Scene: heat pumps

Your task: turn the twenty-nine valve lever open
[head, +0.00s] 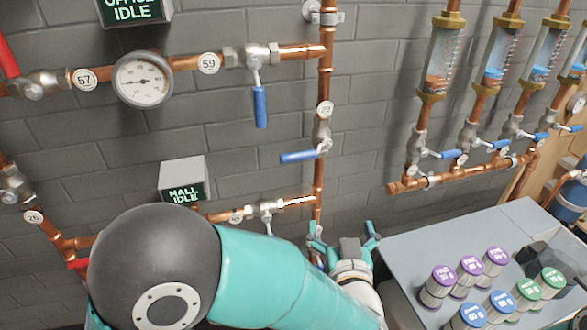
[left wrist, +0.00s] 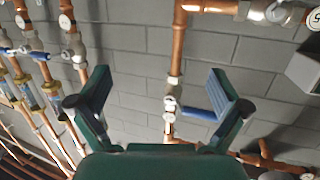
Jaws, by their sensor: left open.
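The twenty-nine valve (head: 322,132) sits on a vertical copper pipe in the head view, with the round 29 tag (head: 324,108) just above it. Its blue lever (head: 299,157) points left, across the pipe. The left wrist view looks upside down; there the valve (left wrist: 172,84) and its blue lever (left wrist: 200,114) appear between my fingers, with the lever pointing right. My left gripper (head: 343,237) is open and empty, below and to the right of the lever in the head view. Its spread fingers (left wrist: 160,92) stand apart from the valve. My right gripper is not in view.
The 59 valve (head: 257,56) has a blue lever hanging down, beside a gauge (head: 142,80). The HALL IDLE box (head: 182,180) is at lower left. Several flow meters (head: 442,60) are at right. A grey cabinet (head: 410,245) with coloured canisters stands at lower right.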

